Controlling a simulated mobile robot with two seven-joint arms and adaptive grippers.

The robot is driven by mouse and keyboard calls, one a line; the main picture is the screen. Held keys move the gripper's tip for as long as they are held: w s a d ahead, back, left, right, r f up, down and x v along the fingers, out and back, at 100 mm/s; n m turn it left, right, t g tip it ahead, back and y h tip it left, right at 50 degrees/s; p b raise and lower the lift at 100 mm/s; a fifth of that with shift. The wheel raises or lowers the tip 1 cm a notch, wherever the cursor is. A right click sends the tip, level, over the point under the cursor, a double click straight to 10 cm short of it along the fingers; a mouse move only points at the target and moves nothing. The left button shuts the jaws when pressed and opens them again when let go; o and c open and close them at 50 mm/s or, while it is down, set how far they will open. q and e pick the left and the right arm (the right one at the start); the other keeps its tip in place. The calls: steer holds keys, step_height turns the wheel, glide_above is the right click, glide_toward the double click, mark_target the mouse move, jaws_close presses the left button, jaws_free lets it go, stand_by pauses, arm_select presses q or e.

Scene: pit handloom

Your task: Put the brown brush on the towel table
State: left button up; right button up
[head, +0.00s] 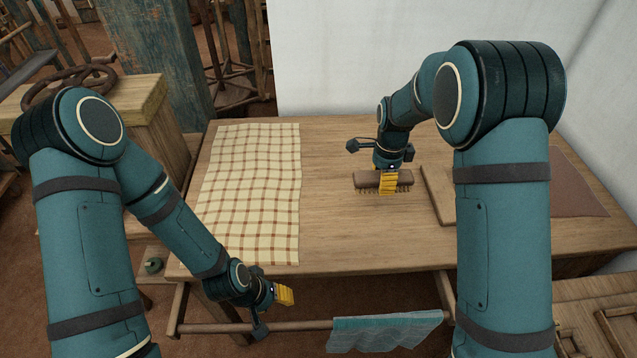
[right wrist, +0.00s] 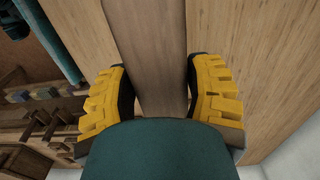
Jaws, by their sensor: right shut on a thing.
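The brown brush (head: 366,180) has a dark wooden back and pale bristles facing down. It is over the middle of the wooden table (head: 340,225); I cannot tell whether its bristles touch the top. My right gripper (head: 388,184) is shut across the brush's middle from above. In the right wrist view, the yellow fingers (right wrist: 160,100) stand on both sides of the brush's brown back (right wrist: 152,45). A cream and brown checked towel (head: 250,190) lies flat on the table's left part. My left gripper (head: 285,295) hangs low before the table's front edge, and its finger gap is unclear.
A wooden board (head: 438,195) lies right of the brush, and a brown sheet (head: 572,185) lies farther right. A teal cloth (head: 385,332) hangs on a rail below the front edge. A wooden chest (head: 150,110) stands at the left. Bare tabletop separates towel and brush.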

mark_target(376, 210)
steer(key=shift+w+f+b, duration=0.1)
steer(key=shift+f+b, duration=0.95)
steer(key=shift+f, duration=3.9)
steer(key=shift+f, duration=0.2)
steer(key=o, duration=1.2)
steer(key=shift+o, duration=0.2)
step_height(376, 210, up, 12)
steer(key=shift+r+p, duration=0.2)
steer(key=shift+p, duration=1)
steer(key=shift+f, duration=0.1)
